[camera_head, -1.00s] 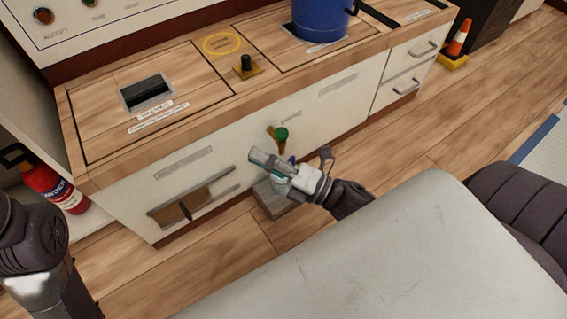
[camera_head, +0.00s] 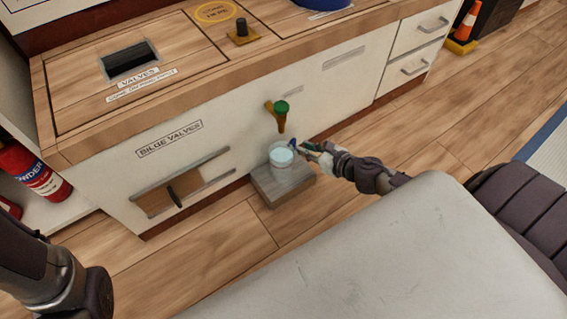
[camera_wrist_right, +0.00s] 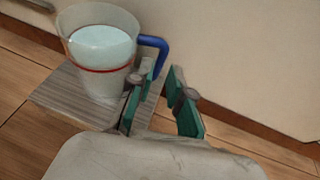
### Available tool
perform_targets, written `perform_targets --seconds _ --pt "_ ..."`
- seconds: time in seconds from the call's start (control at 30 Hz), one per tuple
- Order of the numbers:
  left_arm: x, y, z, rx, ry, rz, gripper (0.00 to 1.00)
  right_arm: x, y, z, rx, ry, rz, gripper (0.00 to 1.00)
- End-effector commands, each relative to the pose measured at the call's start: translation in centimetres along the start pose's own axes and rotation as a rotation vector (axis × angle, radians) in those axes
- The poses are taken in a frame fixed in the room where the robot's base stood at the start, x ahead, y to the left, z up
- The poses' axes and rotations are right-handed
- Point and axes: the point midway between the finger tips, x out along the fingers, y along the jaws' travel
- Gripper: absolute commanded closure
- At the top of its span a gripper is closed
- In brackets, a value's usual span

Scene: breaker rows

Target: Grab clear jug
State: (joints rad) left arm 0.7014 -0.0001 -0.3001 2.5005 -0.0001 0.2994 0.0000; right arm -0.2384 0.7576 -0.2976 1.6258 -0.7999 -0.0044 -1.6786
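The clear jug (camera_head: 281,160) stands upright on a small grey wooden block (camera_head: 284,191) on the floor, against the cabinet front. In the right wrist view the jug (camera_wrist_right: 100,72) has a red band, pale liquid inside and a blue handle (camera_wrist_right: 161,46) facing my gripper. My right gripper (camera_head: 308,149) is beside the handle, to the right of the jug. In the wrist view its two green-padded fingers (camera_wrist_right: 161,74) are apart, with the handle just beyond the gap between their tips; contact cannot be told. My left gripper is out of view; only my left arm shows.
A green-and-brass valve (camera_head: 280,112) sticks out of the cabinet just above the jug. The cabinet front (camera_head: 235,125) is close behind. A fire extinguisher (camera_head: 32,172) stands at the left. The floor (camera_head: 440,130) at the right is clear.

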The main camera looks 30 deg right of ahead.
Motion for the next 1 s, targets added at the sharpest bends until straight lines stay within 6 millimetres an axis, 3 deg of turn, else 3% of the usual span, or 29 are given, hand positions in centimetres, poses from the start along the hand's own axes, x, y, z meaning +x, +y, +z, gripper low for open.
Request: perform_targets --seconds 0.17,0.5,0.8,0.93,1.0 --pt "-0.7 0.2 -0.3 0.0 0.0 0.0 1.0 1.1 0.0 -0.1 -0.002 -0.002 0.002 0.82" --pt "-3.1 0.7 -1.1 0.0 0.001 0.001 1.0 5.1 -0.1 0.2 0.001 -0.002 0.001 0.82" --pt "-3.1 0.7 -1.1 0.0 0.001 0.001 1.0 5.5 -0.1 0.3 0.002 0.001 0.0 0.82" --pt "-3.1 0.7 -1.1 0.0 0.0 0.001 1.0 5.5 -0.1 0.3 0.002 0.0 0.001 1.0" --pt "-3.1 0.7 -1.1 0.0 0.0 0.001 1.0 5.5 -0.1 0.3 0.002 0.0 0.001 1.0"
